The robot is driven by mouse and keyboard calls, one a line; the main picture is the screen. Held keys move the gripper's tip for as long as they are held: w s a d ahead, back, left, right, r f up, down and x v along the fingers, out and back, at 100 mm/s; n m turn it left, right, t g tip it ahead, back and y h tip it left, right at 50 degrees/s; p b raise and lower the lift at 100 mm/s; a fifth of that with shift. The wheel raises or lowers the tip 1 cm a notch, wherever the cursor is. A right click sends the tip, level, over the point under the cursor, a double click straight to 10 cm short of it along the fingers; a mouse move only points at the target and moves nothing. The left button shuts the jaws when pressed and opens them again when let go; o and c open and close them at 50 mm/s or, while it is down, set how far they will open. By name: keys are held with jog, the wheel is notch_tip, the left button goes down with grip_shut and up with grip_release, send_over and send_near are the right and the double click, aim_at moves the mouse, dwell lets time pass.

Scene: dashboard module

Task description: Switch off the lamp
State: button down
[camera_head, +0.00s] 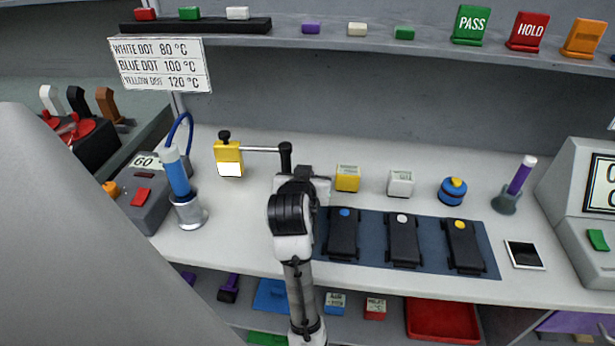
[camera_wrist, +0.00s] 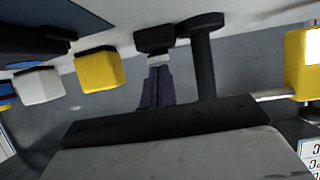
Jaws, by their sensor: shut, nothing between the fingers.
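The lamp has a yellow head (camera_head: 229,152) with a bright white, lit-looking face, a black knob on top and a thin silver arm running to a black post (camera_head: 285,158). In the wrist view the lamp head (camera_wrist: 303,62) is cut by the right edge, and the post (camera_wrist: 203,55) stands close beside my gripper (camera_wrist: 155,42). My gripper is shut and empty. It is just right of the post, and I cannot tell whether they touch. In the head view my wrist hides most of the gripper and the post's base.
A yellow block (camera_head: 347,179) and a white block (camera_head: 400,184) stand right of my gripper. A dark mat (camera_head: 374,260) with several black devices lies in front. A blue-handled tool in a silver holder (camera_head: 189,214) stands left. A shelf (camera_head: 350,42) runs above.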

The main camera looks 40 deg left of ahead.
jog(key=shift+s+d+f, duration=0.15)
jog(key=shift+f, duration=0.4)
jog(key=shift+r, duration=0.2)
jog(key=shift+r+p, duration=0.75)
jog(key=shift+p, duration=0.15)
jog(key=shift+r, duration=0.1)
